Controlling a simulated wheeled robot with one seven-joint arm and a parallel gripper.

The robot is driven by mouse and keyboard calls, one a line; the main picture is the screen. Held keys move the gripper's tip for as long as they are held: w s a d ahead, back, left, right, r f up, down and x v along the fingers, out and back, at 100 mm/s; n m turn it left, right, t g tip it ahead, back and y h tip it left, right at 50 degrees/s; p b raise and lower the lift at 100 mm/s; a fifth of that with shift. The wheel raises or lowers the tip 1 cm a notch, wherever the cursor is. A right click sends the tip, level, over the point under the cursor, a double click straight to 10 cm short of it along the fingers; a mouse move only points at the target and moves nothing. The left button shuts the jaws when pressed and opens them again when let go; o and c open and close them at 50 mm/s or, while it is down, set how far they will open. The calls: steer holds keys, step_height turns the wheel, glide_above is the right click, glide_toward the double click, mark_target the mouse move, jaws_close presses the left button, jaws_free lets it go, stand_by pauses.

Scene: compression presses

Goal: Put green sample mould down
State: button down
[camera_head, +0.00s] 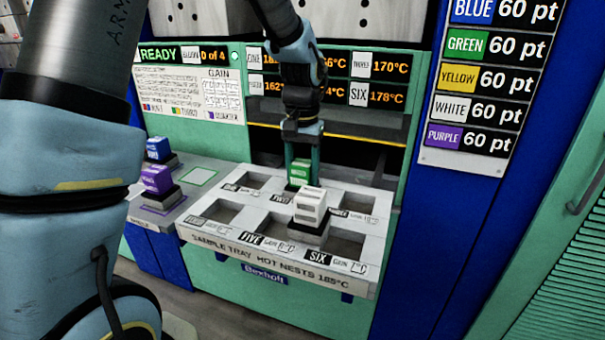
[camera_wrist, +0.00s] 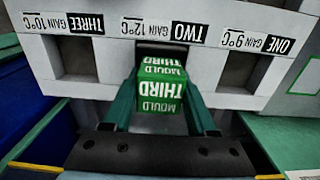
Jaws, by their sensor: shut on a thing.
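The green sample mould (camera_wrist: 158,88), a block marked "MOULD THIRD", is between the fingers of my gripper (camera_wrist: 163,110) in the wrist view. My gripper (camera_head: 301,160) is shut on it. In the head view the green mould (camera_head: 299,173) is over the back row of the white sample tray (camera_head: 275,262), at the nest labelled TWO. In the wrist view it stands in front of that nest's dark opening. I cannot tell whether its underside touches the tray. Its lower part is hidden.
A white mould (camera_head: 310,204) on a dark base stands close in front of the green one. A purple mould (camera_head: 156,179) and a blue mould (camera_head: 158,148) sit on stands at the left. Nest ONE (camera_head: 247,181) looks empty. A press with temperature displays is behind.

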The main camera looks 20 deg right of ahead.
steer(key=shift+f, duration=0.3)
steer(key=shift+c, duration=1)
jaws_free()
steer(key=shift+f, duration=0.15)
step_height(320, 180, up, 12)
steer(key=shift+r+b, duration=0.15)
steer(key=shift+b, duration=0.25)
